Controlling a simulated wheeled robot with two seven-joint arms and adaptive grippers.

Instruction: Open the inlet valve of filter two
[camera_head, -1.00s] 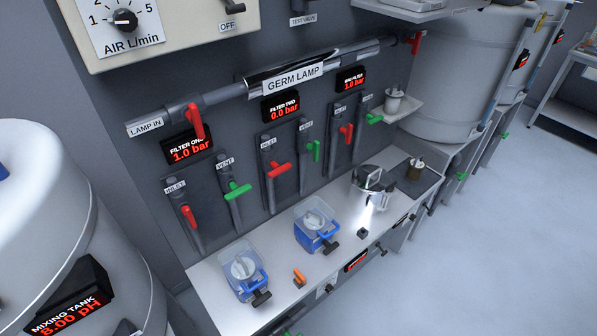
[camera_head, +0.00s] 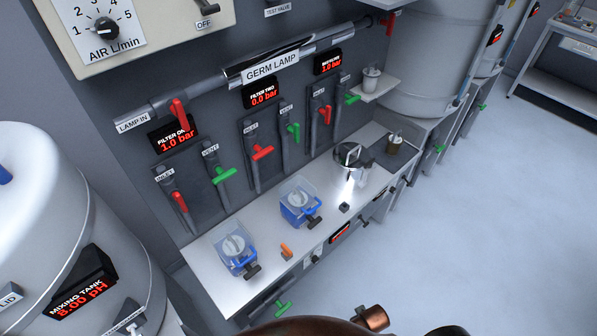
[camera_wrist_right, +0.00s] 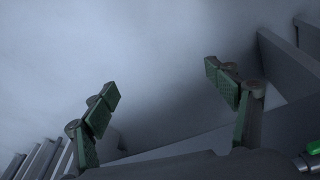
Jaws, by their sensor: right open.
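The inlet valve of filter two has a red handle (camera_head: 262,153), set crosswise on its grey pipe (camera_head: 253,174) on the dark wall panel. The filter two display (camera_head: 263,96) above it reads 0.0 bar. The filter two vent beside it has a green handle (camera_head: 293,131) lying roughly along its pipe. My right gripper (camera_wrist_right: 165,88) is open and empty in the right wrist view, with a blurred pale surface beyond its fingers. It does not show in the head view. My left gripper is in neither current view.
A white bench (camera_head: 218,291) below the valves carries two blue-based clear containers (camera_head: 236,250) and a shiny metal vessel (camera_head: 351,161). The mixing tank (camera_head: 45,190) stands at left. The germ lamp pipe (camera_head: 290,62) runs above. Open floor lies at right.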

